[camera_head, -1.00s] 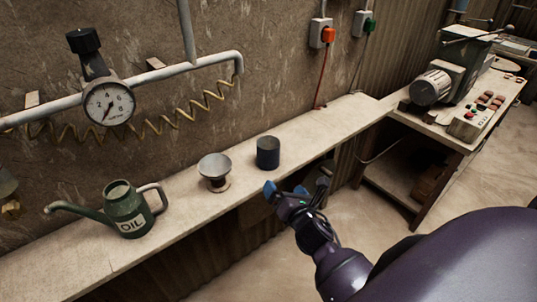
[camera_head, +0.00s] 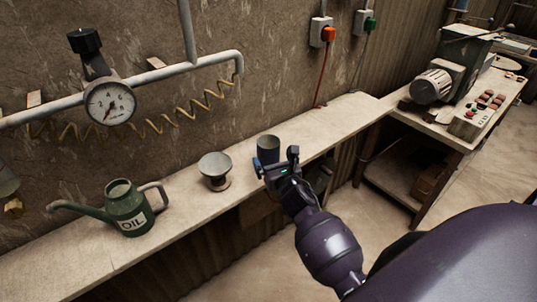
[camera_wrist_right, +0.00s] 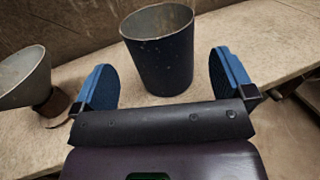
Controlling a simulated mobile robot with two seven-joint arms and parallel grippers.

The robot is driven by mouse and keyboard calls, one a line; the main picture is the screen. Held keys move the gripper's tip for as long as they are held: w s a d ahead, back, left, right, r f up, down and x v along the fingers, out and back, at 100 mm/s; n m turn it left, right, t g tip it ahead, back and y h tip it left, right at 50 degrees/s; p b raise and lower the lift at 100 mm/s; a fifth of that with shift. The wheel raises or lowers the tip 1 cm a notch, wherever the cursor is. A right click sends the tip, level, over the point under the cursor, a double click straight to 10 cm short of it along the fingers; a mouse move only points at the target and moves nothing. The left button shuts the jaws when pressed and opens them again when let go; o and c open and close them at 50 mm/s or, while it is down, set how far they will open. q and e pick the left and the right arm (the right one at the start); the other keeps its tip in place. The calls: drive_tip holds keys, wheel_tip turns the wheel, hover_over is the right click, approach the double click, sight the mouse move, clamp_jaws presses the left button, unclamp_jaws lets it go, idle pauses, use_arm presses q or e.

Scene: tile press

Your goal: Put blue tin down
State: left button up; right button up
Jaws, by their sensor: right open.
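The blue tin (camera_head: 268,144), dark blue with an open grey top, stands upright on the wall shelf (camera_head: 110,248). My right gripper (camera_head: 274,163) is in front of it and hides its lower part in the head view. In the right wrist view, the tin (camera_wrist_right: 162,62) stands between and slightly beyond the open blue finger pads of the gripper (camera_wrist_right: 166,82). A gap shows on each side of the tin, so neither pad touches it. My left gripper is not in view.
A grey metal funnel (camera_head: 215,166) stands on the shelf just left of the tin. A green oil can (camera_head: 128,208) is farther left. The shelf right of the tin is clear up to the machine bench (camera_head: 440,134). A pipe with a gauge (camera_head: 110,102) runs along the wall.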

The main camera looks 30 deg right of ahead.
sight(265, 141)
drive_tip(key=shift+x, duration=2.5)
drive_tip(key=shift+d, duration=0.1)
drive_tip(key=c, duration=1)
drive_tip(key=shift+r, duration=0.45)
drive_tip(key=shift+c, duration=0.2)
wheel_tip(265, 141, up, 19)
drive_tip(key=p, duration=0.4)
